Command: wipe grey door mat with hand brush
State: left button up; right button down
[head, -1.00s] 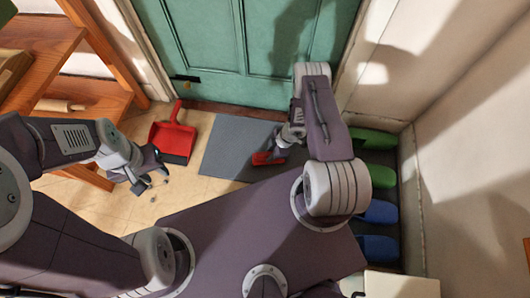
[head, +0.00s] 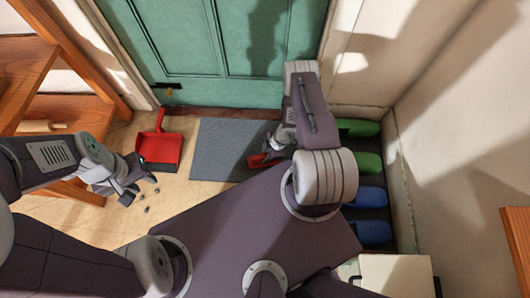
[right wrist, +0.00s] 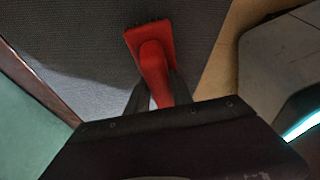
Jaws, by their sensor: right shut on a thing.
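The grey door mat (head: 222,150) lies on the floor in front of the green door. In the right wrist view the mat (right wrist: 70,45) fills much of the upper left. My right gripper (head: 276,150) is shut on the red hand brush (head: 259,161), over the mat's right part. The brush (right wrist: 150,50) shows between the gripper's fingers (right wrist: 157,98) in the right wrist view; whether its bristles touch the mat is unclear. My left gripper (head: 143,183) looks open and empty, above the floor left of the mat.
A red dustpan (head: 160,148) lies on the floor left of the mat. Several small dark bits (head: 147,209) lie near my left gripper. A wooden shelf (head: 75,110) stands at left. Green (head: 358,128) and blue (head: 368,197) shoes line the right wall.

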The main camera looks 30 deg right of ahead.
jog(key=shift+w+a+r+b, duration=0.1)
jog(key=shift+w+a+b, duration=0.1)
jog(key=shift+w+a, duration=0.55)
jog(key=shift+w+a+f+b, duration=0.15)
jog(key=shift+w+a, duration=0.25)
jog(key=shift+a, duration=0.8)
jog(key=shift+w+a+r+b, duration=0.2)
jog(key=shift+w+a, duration=0.35)
jog(key=shift+a, duration=0.4)
jog(key=shift+w+a+f+b, duration=0.15)
jog(key=shift+w+a+b, duration=0.2)
jog(key=shift+a, duration=0.2)
jog(key=shift+w+a+f+b, duration=0.15)
jog(key=shift+w+a+b, duration=0.2)
jog(key=shift+a, duration=0.2)
jog(key=shift+w+a+r, duration=0.1)
jog(key=shift+w+a, duration=0.1)
jog(key=shift+a, duration=0.15)
